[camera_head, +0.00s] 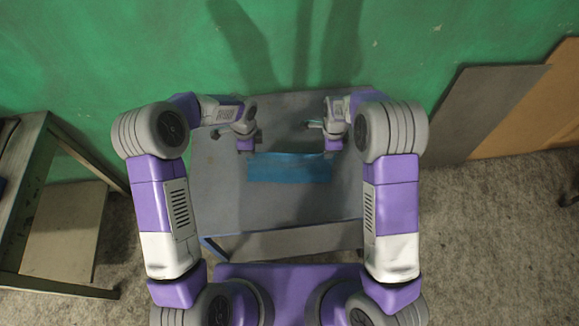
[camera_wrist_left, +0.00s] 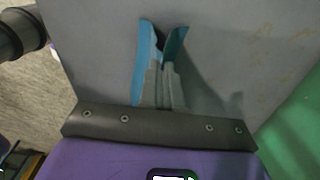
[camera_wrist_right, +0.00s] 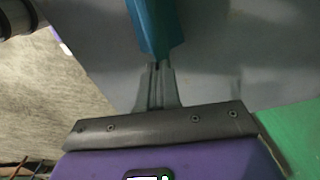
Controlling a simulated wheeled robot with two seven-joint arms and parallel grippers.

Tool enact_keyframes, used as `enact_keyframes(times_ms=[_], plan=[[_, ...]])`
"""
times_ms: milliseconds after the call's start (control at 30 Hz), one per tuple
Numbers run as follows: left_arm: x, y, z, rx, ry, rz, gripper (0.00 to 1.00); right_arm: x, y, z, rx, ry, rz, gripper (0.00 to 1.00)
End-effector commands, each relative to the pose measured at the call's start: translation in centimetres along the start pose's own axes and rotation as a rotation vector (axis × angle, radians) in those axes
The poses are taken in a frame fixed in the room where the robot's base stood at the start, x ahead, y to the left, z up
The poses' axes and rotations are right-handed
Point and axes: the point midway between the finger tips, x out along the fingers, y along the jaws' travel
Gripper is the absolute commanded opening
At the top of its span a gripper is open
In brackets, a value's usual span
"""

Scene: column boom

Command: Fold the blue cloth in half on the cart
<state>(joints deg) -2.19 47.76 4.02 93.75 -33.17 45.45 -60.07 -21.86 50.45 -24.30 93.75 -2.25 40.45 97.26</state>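The blue cloth (camera_head: 290,168) shows in the head view as a narrow, wide strip over the grey cart top (camera_head: 280,205). My left gripper (camera_head: 245,151) is at its far left corner and my right gripper (camera_head: 327,152) at its far right corner. In the left wrist view the fingers (camera_wrist_left: 164,72) are close together on the cloth (camera_wrist_left: 142,65), which spreads as two flaps with a dark gap between. In the right wrist view the fingers (camera_wrist_right: 154,72) are pinched on the cloth (camera_wrist_right: 151,25). I cannot tell whether the cloth's near edge touches the cart.
A green wall (camera_head: 290,50) stands right behind the cart. A table (camera_head: 40,150) with a lower shelf is at the left. Grey and brown boards (camera_head: 490,110) lean on the wall at the right. The cart top in front of the cloth is bare.

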Motion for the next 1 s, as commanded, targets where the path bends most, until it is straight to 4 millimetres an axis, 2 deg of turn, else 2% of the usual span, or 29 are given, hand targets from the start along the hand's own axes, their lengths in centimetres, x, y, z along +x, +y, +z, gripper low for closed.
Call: enact_keyframes(times_ms=[33, 100, 500, 1000], plan=[[-1.2, 0.0, 0.0, 0.000, 0.000, 0.000, 0.00, -1.2, 0.0, 0.0, -0.001, 0.001, 0.000, 0.00], [-2.1, 0.0, 0.0, 0.000, 0.000, 0.000, 0.00, -2.1, 0.0, 0.0, -0.001, 0.001, 0.000, 0.00], [-6.6, 0.0, -0.1, 0.000, 0.000, 0.000, 0.00, -6.6, 0.0, 0.1, 0.000, 0.000, 0.000, 0.00], [-6.9, 0.0, -0.1, 0.000, 0.000, 0.000, 0.00, -6.9, 0.0, 0.1, 0.000, 0.000, 0.000, 0.00]])
